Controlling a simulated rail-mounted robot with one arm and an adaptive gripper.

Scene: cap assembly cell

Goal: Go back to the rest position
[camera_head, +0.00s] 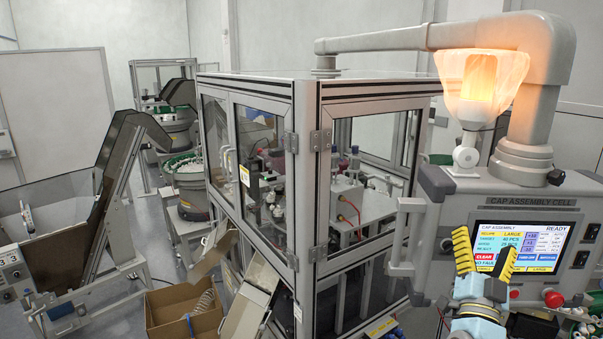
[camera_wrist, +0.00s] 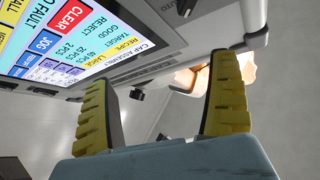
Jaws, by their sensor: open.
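My gripper (camera_head: 487,251) is at the lower right in the head view, in front of the operator panel (camera_head: 450,187). Its two yellow ribbed fingers are spread apart with nothing between them. In the wrist view my gripper (camera_wrist: 168,105) also shows open and empty. The panel's touchscreen (camera_head: 520,247) is lit and reads "CAP ASSEMBLY", "READY" and recipe "LARGE". The screen (camera_wrist: 65,40) fills the upper left of the wrist view, close beyond the left finger. I cannot tell whether a finger touches the panel. The gripper hides part of the screen's lower left.
A glass-walled machine enclosure (camera_head: 305,150) stands in the middle. An orange-lit lamp (camera_head: 478,85) sits above the panel. A red button (camera_head: 554,299) is right of my gripper. A cardboard box (camera_head: 160,312) and a hopper conveyor (camera_head: 105,190) stand at the left. Grey floor shows between machines.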

